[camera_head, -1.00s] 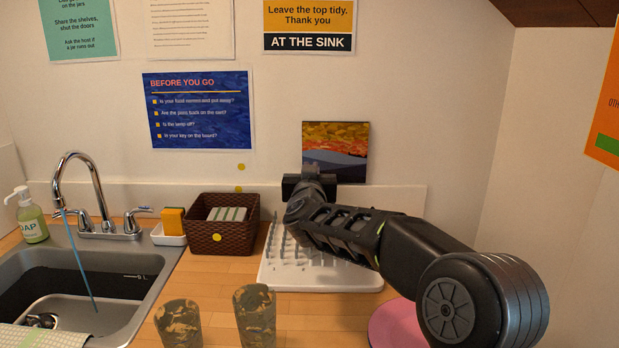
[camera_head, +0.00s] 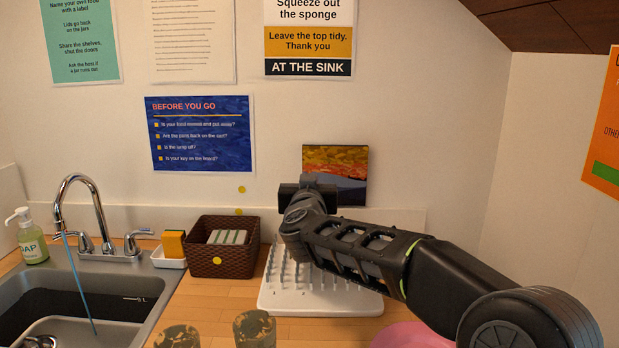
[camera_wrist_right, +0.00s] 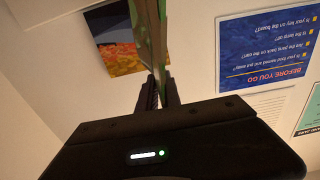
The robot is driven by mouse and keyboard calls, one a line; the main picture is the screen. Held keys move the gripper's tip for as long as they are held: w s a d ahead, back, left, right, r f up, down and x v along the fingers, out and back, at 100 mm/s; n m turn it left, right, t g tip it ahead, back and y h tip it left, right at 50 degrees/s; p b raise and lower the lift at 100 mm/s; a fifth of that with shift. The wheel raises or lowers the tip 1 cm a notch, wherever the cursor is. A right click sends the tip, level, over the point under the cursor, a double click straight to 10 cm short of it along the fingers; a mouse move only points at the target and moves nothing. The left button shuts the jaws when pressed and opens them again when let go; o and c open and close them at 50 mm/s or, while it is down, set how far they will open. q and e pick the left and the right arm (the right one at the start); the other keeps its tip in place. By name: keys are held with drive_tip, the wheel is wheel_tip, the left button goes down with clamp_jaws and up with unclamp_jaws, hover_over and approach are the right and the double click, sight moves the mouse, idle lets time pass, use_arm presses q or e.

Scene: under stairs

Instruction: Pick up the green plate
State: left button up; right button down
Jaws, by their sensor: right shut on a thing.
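The green plate (camera_wrist_right: 152,40) shows nearly edge-on in the right wrist view, standing up between the fingers of my right gripper (camera_wrist_right: 158,92). The gripper is shut on it. In the head view my right gripper (camera_head: 307,190) is above the back of the white dish rack (camera_head: 322,302), in front of the wall picture. The plate is hidden behind the gripper and arm there. My left gripper is in neither view.
A brown basket (camera_head: 222,262) and a sponge in a white dish (camera_head: 173,250) stand left of the rack. Two patterned glasses (camera_head: 255,330) are in front. A pink plate (camera_head: 410,336) lies at the lower right, partly behind my arm. The sink (camera_head: 75,305) is left.

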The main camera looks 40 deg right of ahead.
drive_tip(key=v, duration=1.3)
drive_tip(key=shift+s+a, duration=0.3)
